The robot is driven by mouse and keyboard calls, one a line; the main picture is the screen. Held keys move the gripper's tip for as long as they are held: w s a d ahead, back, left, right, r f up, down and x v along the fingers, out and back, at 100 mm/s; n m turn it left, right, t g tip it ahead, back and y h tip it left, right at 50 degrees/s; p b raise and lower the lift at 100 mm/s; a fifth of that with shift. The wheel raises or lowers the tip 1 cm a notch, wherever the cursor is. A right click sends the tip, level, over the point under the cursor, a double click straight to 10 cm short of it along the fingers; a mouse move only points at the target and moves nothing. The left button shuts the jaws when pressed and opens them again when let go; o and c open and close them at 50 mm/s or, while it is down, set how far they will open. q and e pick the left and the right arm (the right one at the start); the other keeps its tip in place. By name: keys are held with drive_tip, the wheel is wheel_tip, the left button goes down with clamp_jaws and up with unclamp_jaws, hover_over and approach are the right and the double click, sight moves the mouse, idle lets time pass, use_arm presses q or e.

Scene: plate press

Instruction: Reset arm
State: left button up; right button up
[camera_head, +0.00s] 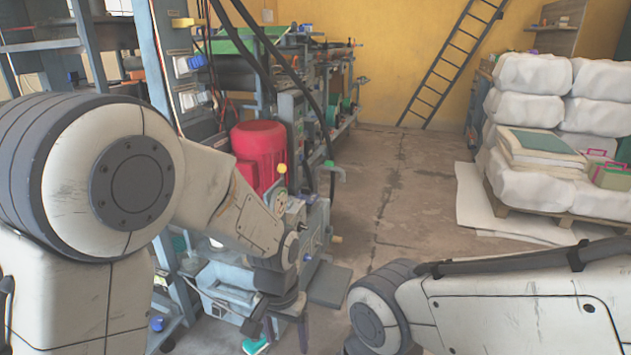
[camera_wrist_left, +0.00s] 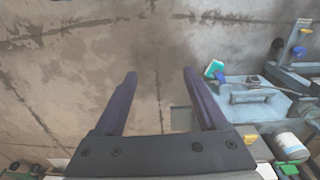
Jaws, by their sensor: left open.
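My left arm comes in from the left in the head view and reaches down in front of the press machinery. Its left gripper (camera_head: 278,328) points down near the light blue machine base, and its fingers are partly cut off by the frame's bottom. In the left wrist view the left gripper (camera_wrist_left: 160,74) shows two purple-grey fingers spread apart, with only floor between them. It is open and empty. My right arm crosses the lower right of the head view, and its gripper is out of view.
A machine with a red motor (camera_head: 259,155) stands beyond my left arm. A light blue machine part (camera_wrist_left: 262,103) lies right of the fingers in the wrist view. White sacks (camera_head: 530,110) sit on a pallet at right. A ladder (camera_head: 450,60) leans at the back. The middle floor (camera_head: 400,190) is clear.

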use_arm(q)
drive_tip(key=s+r+m+p, duration=0.1)
drive_tip(key=s+r+m, duration=0.1)
drive_tip(key=s+r, duration=0.5)
drive_tip(key=s+r+m+p, duration=0.1)
drive_tip(key=s+r, duration=0.2)
drive_tip(key=s, duration=0.7)
wheel_tip(320, 180, up, 38)
drive_tip(key=p, duration=3.8)
drive_tip(key=shift+s+d+h, duration=0.25)
drive_tip(key=shift+d+h, duration=0.05)
drive_tip(key=shift+d, duration=0.05)
drive_tip(key=shift+r, duration=0.1)
